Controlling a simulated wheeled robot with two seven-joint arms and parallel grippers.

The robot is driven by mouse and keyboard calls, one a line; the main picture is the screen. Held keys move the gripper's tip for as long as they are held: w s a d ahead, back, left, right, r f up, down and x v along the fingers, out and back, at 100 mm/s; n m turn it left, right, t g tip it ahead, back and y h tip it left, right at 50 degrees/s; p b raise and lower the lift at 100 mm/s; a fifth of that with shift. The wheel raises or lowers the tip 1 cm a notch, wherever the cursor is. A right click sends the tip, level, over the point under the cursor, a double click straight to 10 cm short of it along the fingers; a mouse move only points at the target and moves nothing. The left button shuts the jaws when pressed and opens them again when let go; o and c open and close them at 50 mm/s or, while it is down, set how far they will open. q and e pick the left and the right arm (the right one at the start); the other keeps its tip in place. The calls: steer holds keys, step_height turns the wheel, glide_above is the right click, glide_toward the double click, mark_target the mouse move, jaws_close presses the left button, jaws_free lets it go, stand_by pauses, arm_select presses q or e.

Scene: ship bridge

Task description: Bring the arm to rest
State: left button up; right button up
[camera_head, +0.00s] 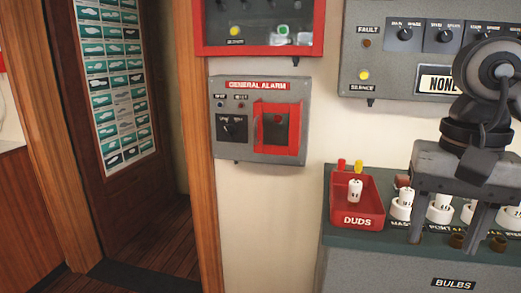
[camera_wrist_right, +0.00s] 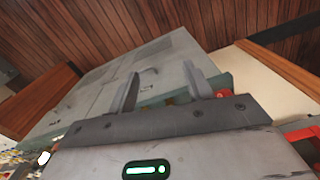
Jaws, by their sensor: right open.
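My right gripper (camera_head: 445,242) comes in at the right of the head view, pointing down in front of the bulb shelf. Its two grey fingers are apart and I see nothing held between them. In the right wrist view the same gripper (camera_wrist_right: 161,82) shows both fingers spread, with a grey cabinet (camera_wrist_right: 150,62) and wooden floor beyond. My arm hides part of the shelf and panel. My left gripper is in neither view.
A red DUDS tray (camera_head: 372,221) holding a white bulb (camera_head: 355,190) stands on the green shelf top (camera_head: 335,239). White bulbs (camera_head: 440,207) stand in a row beside it, partly behind my gripper. The general alarm box (camera_head: 228,152) is on the wall. A doorway is left.

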steer(key=s+a+f+m+g+y, duration=0.1)
steer(key=s+a+f+g+y, duration=0.15)
steer(key=a, duration=0.35)
steer(key=s+a+f+m+g+y, duration=0.1)
steer(key=s+a+g+y, duration=0.1)
steer(key=a+y, duration=0.3)
steer(key=s+a+f+m+g+y, duration=0.1)
steer(key=s+a+f+g+y, duration=0.1)
steer(key=a, duration=0.5)
steer(key=w+a+r+m+t+y+p, duration=0.1)
steer(key=a+r+m+t+y, duration=0.15)
steer(key=m+y, duration=0.5)
steer(key=w+a+r+m+t+y, duration=0.25)
steer(key=m+y, duration=0.35)
steer(key=m, duration=0.3)
steer(key=w+d+f+m+t+h, duration=0.4)
steer(key=f+m+t+h, duration=0.45)
steer(key=m, duration=0.85)
steer(key=w+d+f+m+t+h, duration=0.35)
steer(key=f+m+t, duration=0.25)
steer(key=m+t, duration=0.75)
steer(key=s+d+f+m+g+h, duration=0.3)
steer(key=s+f+m+g, duration=0.2)
steer(key=f, duration=0.5)
steer(key=s+d+f+m+g+h, duration=0.3)
steer(key=s+f+m, duration=0.4)
steer(key=f+m, duration=0.3)
steer(key=shift+g+h+p, duration=0.35)
steer(key=shift+g+h, duration=0.45)
steer(key=shift+g, duration=0.15)
